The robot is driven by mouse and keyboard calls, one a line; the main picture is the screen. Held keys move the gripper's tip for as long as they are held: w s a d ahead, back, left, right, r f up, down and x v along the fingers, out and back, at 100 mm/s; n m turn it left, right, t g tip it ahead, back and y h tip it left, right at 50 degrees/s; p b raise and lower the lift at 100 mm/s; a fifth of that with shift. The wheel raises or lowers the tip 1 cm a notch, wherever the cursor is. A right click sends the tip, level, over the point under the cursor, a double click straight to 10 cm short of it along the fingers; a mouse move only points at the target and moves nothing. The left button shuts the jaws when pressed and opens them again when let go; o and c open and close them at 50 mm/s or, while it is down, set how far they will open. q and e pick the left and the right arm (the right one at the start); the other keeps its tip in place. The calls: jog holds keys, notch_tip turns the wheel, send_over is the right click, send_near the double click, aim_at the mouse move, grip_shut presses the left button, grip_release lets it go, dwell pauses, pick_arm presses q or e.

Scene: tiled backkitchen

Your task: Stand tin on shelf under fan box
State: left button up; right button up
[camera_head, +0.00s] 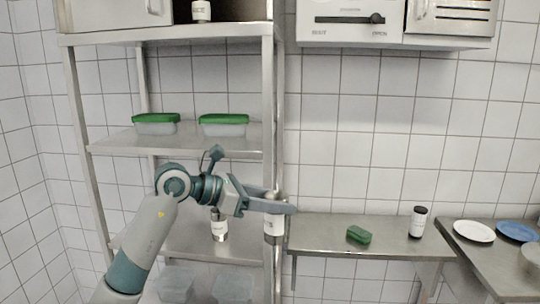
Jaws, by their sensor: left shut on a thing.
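My left gripper (272,205) is shut on a tin (273,226) with a pale label. The tin hangs upright below the fingers, in front of the rack's right post and by the left end of the steel wall shelf (320,237). I cannot tell whether its base touches anything. The white fan box (349,30), with a dark slider slot, is on the wall above this shelf. A similar tin (219,232) stands on a rack shelf behind my left forearm. My right gripper is not in view.
A green sponge (358,235) and a dark-topped white container (418,222) stand on the wall shelf; its left part is clear. A steel rack (110,143) holds green-lidded boxes (224,124). Plates (474,231) lie on a counter at right.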

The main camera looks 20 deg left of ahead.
pick_arm(q)
jog(key=s+d+f, duration=0.1)
jog(key=s+f, duration=0.8)
jog(key=f, duration=0.2)
jog(key=s+f+m+g+h, duration=0.1)
jog(key=s+f, duration=0.8)
jog(key=f, duration=0.2)
jog(key=shift+d+f+b, duration=0.25)
jog(key=shift+d+b, duration=0.1)
jog(key=shift+b, duration=0.05)
